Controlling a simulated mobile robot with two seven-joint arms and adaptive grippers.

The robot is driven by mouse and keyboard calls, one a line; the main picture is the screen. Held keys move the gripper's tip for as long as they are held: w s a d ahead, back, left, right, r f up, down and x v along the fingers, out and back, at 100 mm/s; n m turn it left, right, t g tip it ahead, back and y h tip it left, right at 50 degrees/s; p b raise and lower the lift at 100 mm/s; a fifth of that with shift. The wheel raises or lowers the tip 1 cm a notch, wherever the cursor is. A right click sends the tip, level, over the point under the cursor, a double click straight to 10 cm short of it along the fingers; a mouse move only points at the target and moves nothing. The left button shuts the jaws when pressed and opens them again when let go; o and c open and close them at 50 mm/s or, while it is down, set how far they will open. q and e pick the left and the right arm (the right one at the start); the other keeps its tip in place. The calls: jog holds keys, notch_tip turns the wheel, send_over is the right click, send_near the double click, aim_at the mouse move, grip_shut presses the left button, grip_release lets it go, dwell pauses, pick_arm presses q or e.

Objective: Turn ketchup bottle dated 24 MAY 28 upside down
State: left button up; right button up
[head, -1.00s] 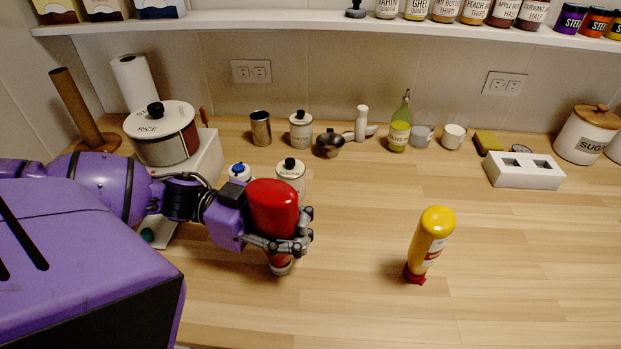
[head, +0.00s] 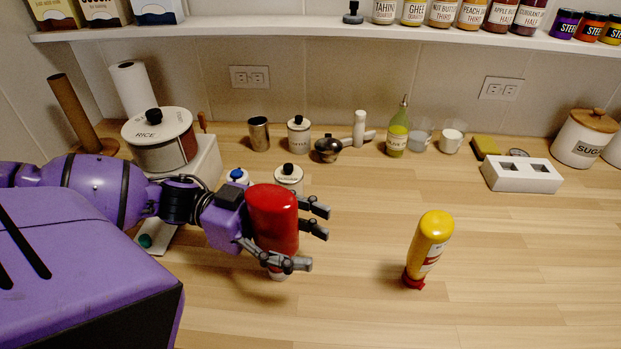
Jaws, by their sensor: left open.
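A red ketchup bottle (head: 273,215) stands upside down on the wooden counter in the head view, its broad red base up and its white cap end down. Its date is not readable from here. My left gripper (head: 312,237) is around the bottle from the left, with its fingers spread open and reaching past its right side. I cannot tell whether any finger touches it. A yellow bottle with a red cap (head: 430,249) stands cap-down to the right, apart from the gripper. My right gripper is not in view.
Behind the gripper stand a lidded sugar canister (head: 289,178) and a white jar with a blue top (head: 237,176). A rice pot (head: 160,138) stands at the left. A white two-slot block (head: 521,175) is at the right. The front right counter is clear.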

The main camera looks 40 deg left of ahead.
pick_arm(q)
notch_tip(320, 180, up, 9)
jog(key=shift+r, duration=0.15)
dwell(0.4)
dwell(0.5)
